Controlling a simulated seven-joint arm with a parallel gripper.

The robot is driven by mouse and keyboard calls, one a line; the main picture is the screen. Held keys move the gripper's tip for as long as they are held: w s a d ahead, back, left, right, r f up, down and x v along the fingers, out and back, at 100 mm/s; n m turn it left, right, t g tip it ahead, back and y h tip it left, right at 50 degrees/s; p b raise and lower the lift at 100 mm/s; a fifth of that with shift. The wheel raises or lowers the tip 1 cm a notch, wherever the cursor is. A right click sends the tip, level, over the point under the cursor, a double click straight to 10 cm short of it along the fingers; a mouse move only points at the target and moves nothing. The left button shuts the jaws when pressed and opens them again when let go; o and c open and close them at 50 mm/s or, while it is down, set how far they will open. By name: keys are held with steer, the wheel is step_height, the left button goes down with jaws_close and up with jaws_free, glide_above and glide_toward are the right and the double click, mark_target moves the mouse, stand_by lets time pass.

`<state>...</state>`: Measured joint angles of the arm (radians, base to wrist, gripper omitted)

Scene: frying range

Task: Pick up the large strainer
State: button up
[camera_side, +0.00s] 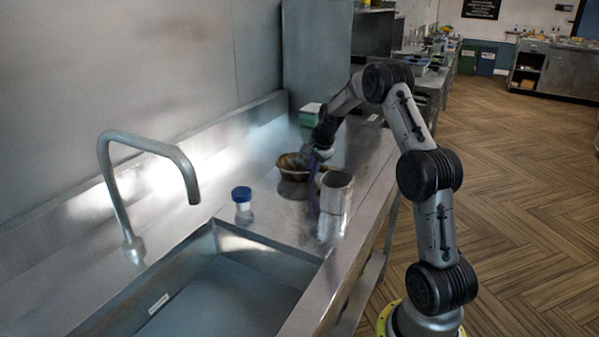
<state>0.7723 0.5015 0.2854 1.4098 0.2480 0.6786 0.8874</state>
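A brownish, worn metal bowl-shaped vessel (290,174) with a flared rim stands on the steel counter. I cannot tell whether it is the large strainer. A plain silver metal cylinder (337,194), open at the top, stands just right of it and nearer the camera. My gripper (313,185) points down between the two, over the right side of the brown vessel. Its fingers are dark and thin in this view. I cannot tell whether they are open or shut, or whether they touch either vessel.
A clear jar with a blue lid (242,204) stands left of the vessels. A sink (215,290) with a tall curved tap (150,145) lies in front. A green and white box (310,114) sits at the back. The counter's right edge (372,220) runs close to the cylinder.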

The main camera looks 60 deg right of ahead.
jaws_close()
steer(key=shift+f, duration=0.1)
stand_by(1.2)
stand_by(0.4)
